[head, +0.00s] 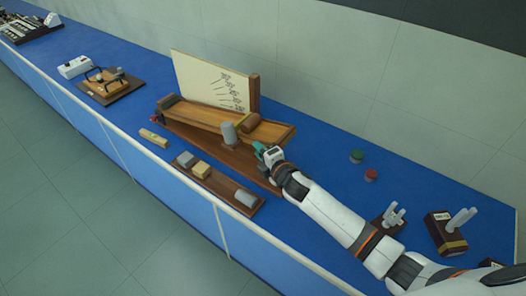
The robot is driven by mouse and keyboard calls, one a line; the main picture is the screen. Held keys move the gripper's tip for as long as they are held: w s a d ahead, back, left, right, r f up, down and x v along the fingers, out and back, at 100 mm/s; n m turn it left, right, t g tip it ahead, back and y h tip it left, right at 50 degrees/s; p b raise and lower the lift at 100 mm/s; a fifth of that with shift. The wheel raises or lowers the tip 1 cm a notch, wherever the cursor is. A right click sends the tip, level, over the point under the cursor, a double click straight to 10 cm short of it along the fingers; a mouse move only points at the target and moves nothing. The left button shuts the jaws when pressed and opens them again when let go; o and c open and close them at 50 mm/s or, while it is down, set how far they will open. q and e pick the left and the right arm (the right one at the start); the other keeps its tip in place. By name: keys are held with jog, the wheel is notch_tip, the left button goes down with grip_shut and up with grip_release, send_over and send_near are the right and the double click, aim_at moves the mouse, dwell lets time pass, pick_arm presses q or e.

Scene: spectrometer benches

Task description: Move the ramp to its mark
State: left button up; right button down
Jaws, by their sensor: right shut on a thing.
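The ramp (185,112) is a long wooden inclined board on a darker wooden base, lying across the blue bench. I cannot make out a mark on the bench. My left gripper is not in view.
An upright panel with drawings (210,82) stands behind the ramp. Green (357,156) and red (371,174) round pieces lie right, with clear blue bench (318,146) between.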

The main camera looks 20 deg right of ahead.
pick_arm(q)
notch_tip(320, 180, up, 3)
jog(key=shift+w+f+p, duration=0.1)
jog(key=shift+p, duration=0.7)
pick_arm(e)
jog(key=w+a+r+g+h, duration=0.1)
jog(key=w+a+r+g, duration=0.1)
jog(key=r, duration=0.9)
jog(key=shift+w+a+n, duration=0.2)
jog(key=shift+w+n, duration=0.2)
jog(key=shift+w, duration=0.15)
jog(key=c, duration=1.2)
grip_release()
jog(key=shift+s+r, duration=0.1)
jog(key=shift+s, duration=0.05)
pick_arm(q)
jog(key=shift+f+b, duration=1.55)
jog(key=shift+b, duration=0.05)
pick_arm(e)
jog(key=v, duration=1.1)
jog(key=shift+s+d, duration=0.15)
jog(key=shift+s, duration=0.25)
